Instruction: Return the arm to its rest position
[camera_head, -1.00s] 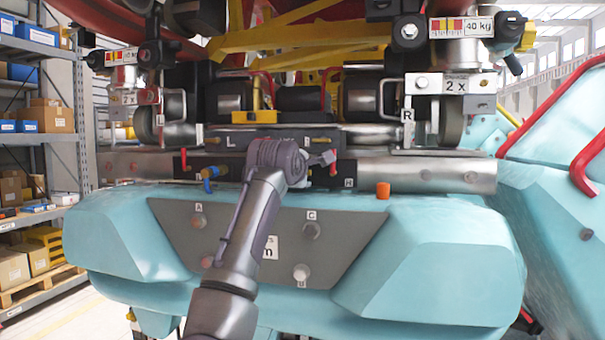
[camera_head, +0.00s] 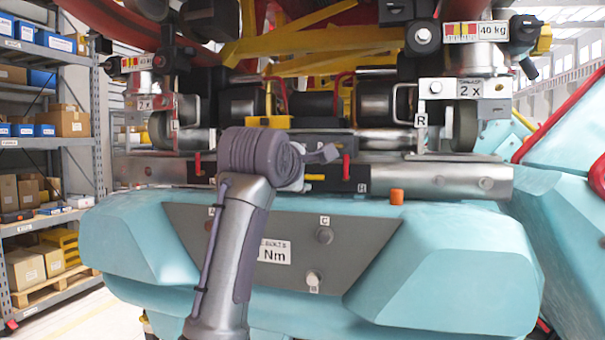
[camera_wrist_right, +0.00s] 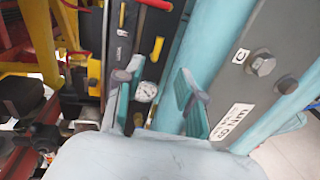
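My right arm (camera_head: 232,240) rises from the lower middle of the head view in front of the teal body. Its right gripper (camera_head: 326,153) points right and away, small and partly hidden behind the wrist. In the right wrist view the two teal-padded fingers of the right gripper (camera_wrist_right: 154,82) stand wide apart with nothing clamped between them. My left gripper is in neither view.
The teal body (camera_head: 440,260) carries a grey panel (camera_head: 345,245) with bolts. Above it are a metal beam (camera_head: 440,180), an orange cap (camera_head: 397,196) and wheel assemblies. Shelves (camera_head: 50,150) stand at left. A red rail (camera_head: 555,115) is at right.

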